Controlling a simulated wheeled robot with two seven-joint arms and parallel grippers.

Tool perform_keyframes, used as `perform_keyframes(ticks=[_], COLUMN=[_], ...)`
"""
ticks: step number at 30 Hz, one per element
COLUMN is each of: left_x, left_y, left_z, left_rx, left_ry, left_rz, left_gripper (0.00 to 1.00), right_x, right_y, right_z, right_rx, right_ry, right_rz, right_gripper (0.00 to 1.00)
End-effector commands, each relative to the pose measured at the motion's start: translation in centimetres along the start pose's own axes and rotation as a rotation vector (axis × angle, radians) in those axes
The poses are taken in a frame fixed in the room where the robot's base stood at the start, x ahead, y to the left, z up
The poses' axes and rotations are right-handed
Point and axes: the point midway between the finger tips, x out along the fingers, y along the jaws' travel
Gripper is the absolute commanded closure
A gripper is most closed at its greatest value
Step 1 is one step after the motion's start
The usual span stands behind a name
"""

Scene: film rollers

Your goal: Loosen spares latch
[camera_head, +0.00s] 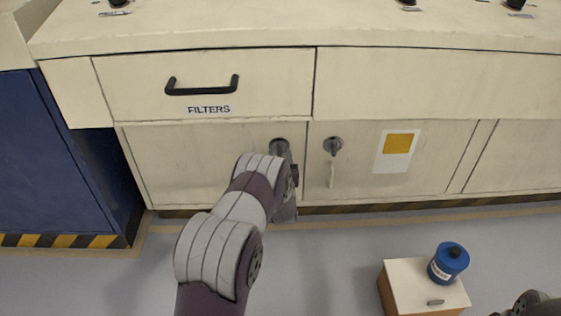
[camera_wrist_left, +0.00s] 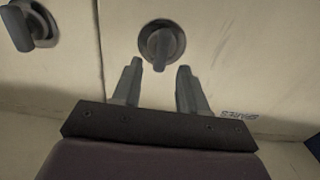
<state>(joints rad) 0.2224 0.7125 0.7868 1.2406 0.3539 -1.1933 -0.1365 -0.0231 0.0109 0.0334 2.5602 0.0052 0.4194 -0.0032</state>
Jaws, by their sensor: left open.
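A grey round latch (camera_head: 279,147) with a turn handle sits near the upper right corner of the left cabinet door (camera_head: 180,160). It also shows in the left wrist view (camera_wrist_left: 162,43), its handle lined up with the view's vertical. My left gripper (camera_wrist_left: 160,68) is open, its fingers pointing at this latch. The handle's end appears in the gap between the fingertips; I cannot tell whether they touch. In the head view my left wrist hides most of the gripper and part of the door. A small marking (camera_wrist_left: 238,115) on the door is too blurred to read.
A second latch (camera_head: 333,146) is on the neighbouring door, beside a yellow-and-white notice (camera_head: 396,147). Above is the FILTERS drawer with a black handle (camera_head: 202,87). A blue cabinet (camera_head: 55,150) stands left. A blue canister (camera_head: 448,262) sits on a small box (camera_head: 400,285) on the floor.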

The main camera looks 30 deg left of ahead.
Motion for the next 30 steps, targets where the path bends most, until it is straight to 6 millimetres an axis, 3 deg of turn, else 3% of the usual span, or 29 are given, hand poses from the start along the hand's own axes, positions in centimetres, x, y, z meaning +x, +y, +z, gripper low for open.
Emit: perform_keyframes(ticks=[1,5,13,14,17,18,30], left_x=[0.8,2.0,2.2,2.2,2.2,2.2,2.2], left_y=[0.0,0.0,0.0,0.0,0.0,0.0,-0.1], left_z=[0.5,0.2,-0.1,-0.1,0.0,0.0,-0.1], left_rx=[-0.001,-0.001,0.000,0.000,0.000,0.000,-0.055], left_ry=[0.001,0.001,-0.002,-0.002,-0.002,-0.002,-0.002], left_rz=[-0.001,0.000,0.001,0.001,0.001,0.001,0.000], left_gripper=[0.57,0.57,0.57,0.64,0.96,1.00,1.00], right_x=[0.9,1.3,1.2,1.2,1.2,1.2,1.0], right_y=[0.0,0.0,0.0,0.0,0.0,0.0,0.0], right_z=[0.1,0.1,0.1,0.1,0.1,0.1,0.1], right_rx=[0.000,0.000,0.000,0.000,0.000,0.000,0.000], right_ry=[0.000,0.000,0.001,0.001,0.001,0.001,0.000], right_rz=[0.000,0.000,0.000,0.000,0.000,0.000,0.000], right_gripper=[1.00,1.00,1.00,1.00,1.00,1.00,1.00])
